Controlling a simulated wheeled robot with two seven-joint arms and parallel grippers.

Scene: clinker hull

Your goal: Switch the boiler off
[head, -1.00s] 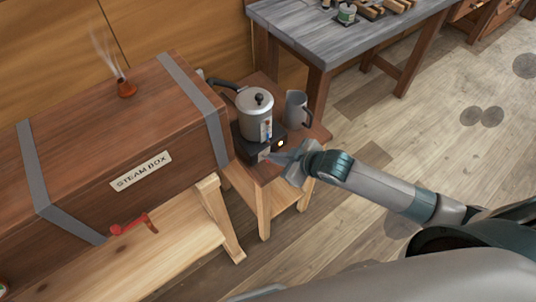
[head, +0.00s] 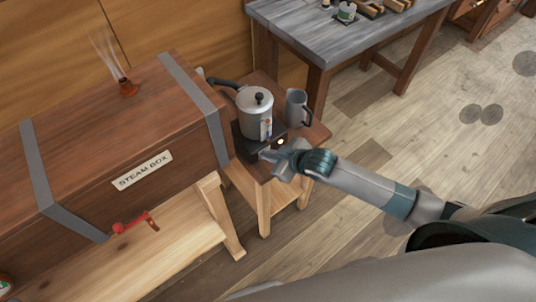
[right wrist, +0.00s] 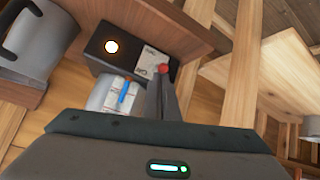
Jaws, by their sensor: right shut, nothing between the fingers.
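The boiler (head: 254,115) is a silver pot with a black lid knob and a side handle, standing on a black base (head: 246,143) on a small wooden stand. A round lamp (head: 281,142) glows on the base; it also shows in the right wrist view (right wrist: 111,46). Beside it there are a pale label plate (right wrist: 148,58) and a small red knob (right wrist: 162,69). My right gripper (head: 266,155) is shut and empty, its fingertips at the front of the base. In the wrist view the fingertips overlap the red knob; I cannot tell whether they touch. My left gripper is not in view.
A grey mug (head: 297,107) stands right of the boiler on the stand (head: 318,132). The wooden steam box (head: 110,130), with a steaming vent and a red handle (head: 135,223), is close on the left. A workbench (head: 350,40) stands behind. Floor at right is open.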

